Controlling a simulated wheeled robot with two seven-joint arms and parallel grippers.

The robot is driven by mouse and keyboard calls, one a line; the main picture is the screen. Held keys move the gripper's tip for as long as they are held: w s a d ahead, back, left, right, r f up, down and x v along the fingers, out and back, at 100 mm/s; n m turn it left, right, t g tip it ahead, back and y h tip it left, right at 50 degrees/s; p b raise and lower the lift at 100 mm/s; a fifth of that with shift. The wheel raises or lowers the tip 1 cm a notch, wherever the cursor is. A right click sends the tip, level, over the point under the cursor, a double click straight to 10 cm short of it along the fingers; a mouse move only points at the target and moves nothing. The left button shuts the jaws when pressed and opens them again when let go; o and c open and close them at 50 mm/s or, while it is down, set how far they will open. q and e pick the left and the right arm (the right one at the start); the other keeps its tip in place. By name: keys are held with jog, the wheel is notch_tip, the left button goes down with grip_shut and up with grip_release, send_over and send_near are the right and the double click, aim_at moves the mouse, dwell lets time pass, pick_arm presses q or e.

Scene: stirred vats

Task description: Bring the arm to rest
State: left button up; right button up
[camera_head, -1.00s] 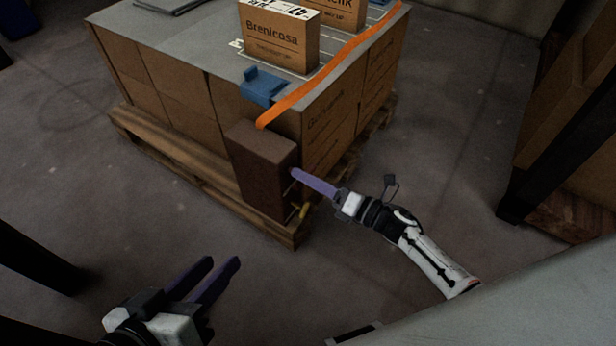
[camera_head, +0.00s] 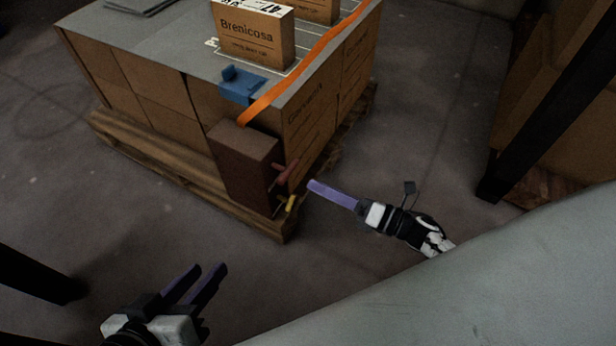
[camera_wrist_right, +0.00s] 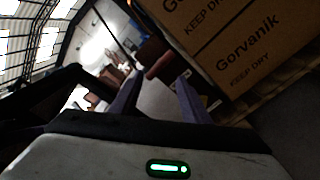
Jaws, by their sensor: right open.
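My right gripper (camera_head: 314,186) is open and empty in the head view, to the right of a dark brown box (camera_head: 240,165) at the pallet's near corner. A gap of floor shows between its fingertips and the red handle (camera_head: 285,172) on that box. In the right wrist view its two purple fingers (camera_wrist_right: 156,88) are apart, with a reddish cylinder (camera_wrist_right: 160,64) beyond them. My left gripper (camera_head: 208,268) is low at the left of the head view, its two fingers apart and nothing between them.
A wooden pallet (camera_head: 180,170) bears stacked cartons (camera_head: 335,105) with a grey top, an orange strap (camera_head: 300,65) and a blue corner piece (camera_head: 240,84). A dark post (camera_head: 540,105) stands at the right. Bare floor (camera_head: 420,120) lies between.

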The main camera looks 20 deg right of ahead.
jog(key=shift+s+d, duration=0.35)
jog(key=shift+s, duration=0.05)
